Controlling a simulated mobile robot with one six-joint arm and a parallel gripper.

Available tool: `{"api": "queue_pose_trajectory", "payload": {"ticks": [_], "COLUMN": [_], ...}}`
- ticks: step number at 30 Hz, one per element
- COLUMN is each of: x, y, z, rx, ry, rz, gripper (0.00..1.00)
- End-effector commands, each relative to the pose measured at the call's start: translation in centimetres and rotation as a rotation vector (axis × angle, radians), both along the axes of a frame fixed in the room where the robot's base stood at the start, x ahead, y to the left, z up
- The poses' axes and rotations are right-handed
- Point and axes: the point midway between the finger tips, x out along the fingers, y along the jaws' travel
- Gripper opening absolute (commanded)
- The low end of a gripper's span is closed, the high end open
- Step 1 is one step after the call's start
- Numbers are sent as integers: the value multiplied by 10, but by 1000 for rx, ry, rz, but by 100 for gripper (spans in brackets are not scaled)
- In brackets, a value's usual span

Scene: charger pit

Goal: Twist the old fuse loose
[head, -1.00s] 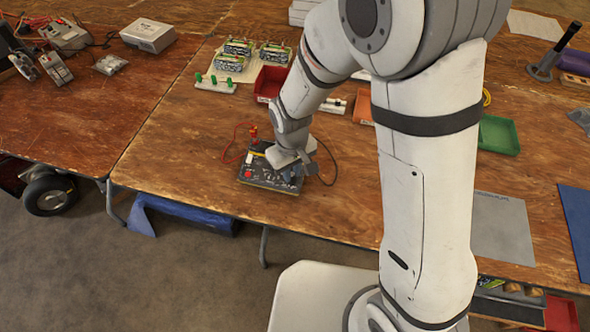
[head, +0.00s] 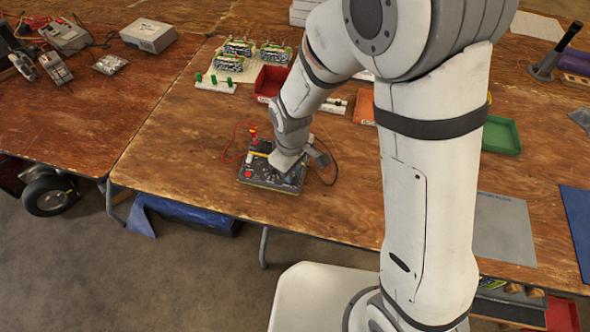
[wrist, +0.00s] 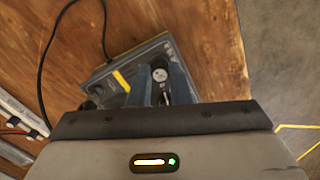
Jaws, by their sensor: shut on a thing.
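The charger unit (head: 262,181) is a dark box with a red button and a yellow stripe, flat on the wooden table in the head view. Its grey case (wrist: 122,85) also shows in the wrist view, lying at an angle. My gripper (wrist: 164,88) points down at the unit's panel, its two blue-grey fingers shut on the old fuse (wrist: 160,74). Only the fuse's round, pale cap shows between the fingers; I cannot tell how it sits in its holder. In the head view my wrist hides the fuse and part of the panel.
Red and black leads run from the unit across the table. Behind it are a rack with green pieces (head: 214,82), a red tray (head: 271,81) and a green tray (head: 502,135). Bare wood lies left of the unit. The table's front edge is close to it.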

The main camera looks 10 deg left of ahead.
Motion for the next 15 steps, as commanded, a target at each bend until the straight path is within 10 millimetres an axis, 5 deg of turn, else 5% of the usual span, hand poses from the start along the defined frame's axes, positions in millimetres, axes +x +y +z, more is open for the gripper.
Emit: {"api": "queue_pose_trajectory", "payload": {"ticks": [15], "x": [0], "y": [0], "z": [0], "rx": [0], "ry": [0], "rz": [199], "gripper": [4]}}
